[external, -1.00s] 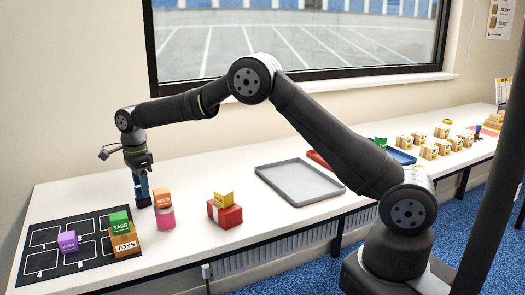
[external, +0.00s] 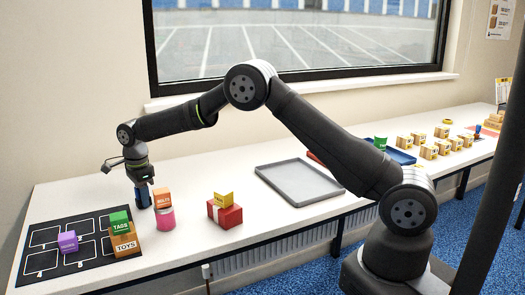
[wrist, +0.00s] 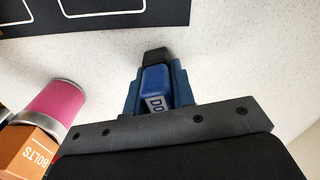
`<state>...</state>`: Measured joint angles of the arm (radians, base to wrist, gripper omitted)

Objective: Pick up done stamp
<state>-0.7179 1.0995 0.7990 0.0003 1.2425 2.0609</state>
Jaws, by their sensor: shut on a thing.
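The done stamp is a blue block with a dark end and a white label, partly readable as "DO"; it shows in the wrist view (wrist: 155,78). My gripper (wrist: 153,92) is shut on it, with one blue finger on each side. In the external view my gripper (external: 143,197) points down low over the white table, left of the pink cylinder. The stamp is mostly hidden by the fingers there. I cannot tell whether it still touches the table.
An orange BOLTS block (external: 162,197) sits on a pink cylinder (external: 165,218), close beside my gripper. A black mat (external: 50,263) at the left holds a purple block (external: 68,241) and a green TAGS block (external: 120,222) on a TOYS box (external: 125,243). A red box (external: 228,215) stands to the right.

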